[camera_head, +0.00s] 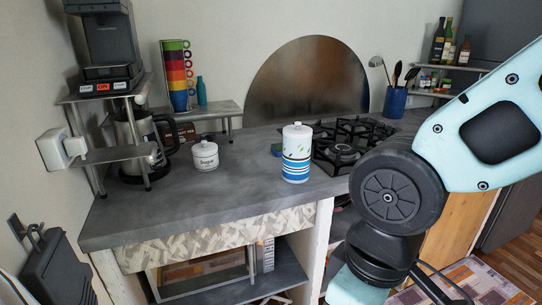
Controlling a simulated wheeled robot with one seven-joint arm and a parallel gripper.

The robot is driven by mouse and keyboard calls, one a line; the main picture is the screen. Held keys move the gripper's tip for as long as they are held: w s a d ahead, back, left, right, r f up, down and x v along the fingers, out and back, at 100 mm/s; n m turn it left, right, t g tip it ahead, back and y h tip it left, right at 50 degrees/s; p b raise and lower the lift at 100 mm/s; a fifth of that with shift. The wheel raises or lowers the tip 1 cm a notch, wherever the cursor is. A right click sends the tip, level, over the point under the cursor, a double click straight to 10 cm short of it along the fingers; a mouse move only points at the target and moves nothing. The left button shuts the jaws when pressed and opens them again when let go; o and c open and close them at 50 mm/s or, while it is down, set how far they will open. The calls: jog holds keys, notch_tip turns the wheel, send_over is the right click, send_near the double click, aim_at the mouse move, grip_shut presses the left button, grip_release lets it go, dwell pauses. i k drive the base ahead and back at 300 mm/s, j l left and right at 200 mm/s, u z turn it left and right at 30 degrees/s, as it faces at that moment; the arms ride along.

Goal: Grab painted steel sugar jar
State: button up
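The sugar jar (205,158) is a small, round white pot with a lid and knob and dark lettering on its front. It stands upright on the grey counter (220,198), left of the middle in the head view. Nothing hides its front. My gripper is not in view; only my pale blue and black arm shows at the right, well away from the jar. I cannot see whether the gripper is open or shut.
A tall white and blue canister (297,155) stands right of the jar, before the gas hob (350,140). A steel kettle (135,140) stands left under a shelf with a coffee machine (105,40). Coloured cups (178,75) stand behind. The counter before the jar is clear.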

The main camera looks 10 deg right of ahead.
aim_at(208, 164)
jog(key=i+j+u, duration=0.15)
jog(key=i, duration=0.4)
jog(key=i+j+u, duration=0.1)
jog(key=i+j, duration=0.15)
jog(key=i, duration=0.25)
jog(key=i+j+u, duration=0.15)
jog(key=i, duration=0.4)
